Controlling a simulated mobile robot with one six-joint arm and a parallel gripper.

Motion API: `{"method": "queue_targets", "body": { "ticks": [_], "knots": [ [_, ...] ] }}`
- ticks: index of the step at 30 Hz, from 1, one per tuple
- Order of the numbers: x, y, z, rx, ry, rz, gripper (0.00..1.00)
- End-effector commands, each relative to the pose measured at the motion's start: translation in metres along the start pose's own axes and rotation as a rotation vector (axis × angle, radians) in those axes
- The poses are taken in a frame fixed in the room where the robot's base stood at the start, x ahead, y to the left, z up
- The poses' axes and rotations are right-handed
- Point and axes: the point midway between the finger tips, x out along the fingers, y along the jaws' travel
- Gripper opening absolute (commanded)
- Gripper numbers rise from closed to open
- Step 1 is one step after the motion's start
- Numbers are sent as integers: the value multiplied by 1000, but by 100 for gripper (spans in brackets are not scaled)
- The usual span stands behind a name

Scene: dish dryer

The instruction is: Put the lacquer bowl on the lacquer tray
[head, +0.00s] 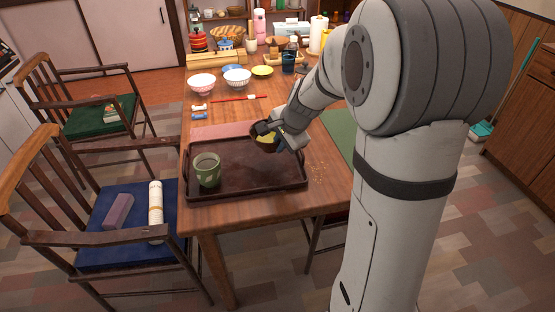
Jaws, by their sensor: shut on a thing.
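The lacquer tray (245,187) is a dark brown rectangle with a raised rim, near the front edge of the wooden table. Part of the bowl is hidden by the gripper. I cannot tell whether the bowl touches the tray. A green cup (208,172) stands upright on the tray's left part.
A pink mat (222,131) lies behind the tray and a green mat (341,132) to its right. Bottles and jars crowd the far end. Chairs stand at left.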

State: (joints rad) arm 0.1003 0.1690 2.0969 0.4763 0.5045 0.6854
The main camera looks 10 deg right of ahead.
Motion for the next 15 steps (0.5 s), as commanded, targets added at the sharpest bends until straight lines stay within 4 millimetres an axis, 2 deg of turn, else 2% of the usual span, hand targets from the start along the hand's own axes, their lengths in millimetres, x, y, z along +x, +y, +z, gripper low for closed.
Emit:
{"method": "queue_targets", "body": {
  "ticks": [9, 15],
  "knots": [
    [41, 21, 0, 0, -1, 1, 0],
    [42, 21, 0, -2, 0, -1, 0]
  ]
}}
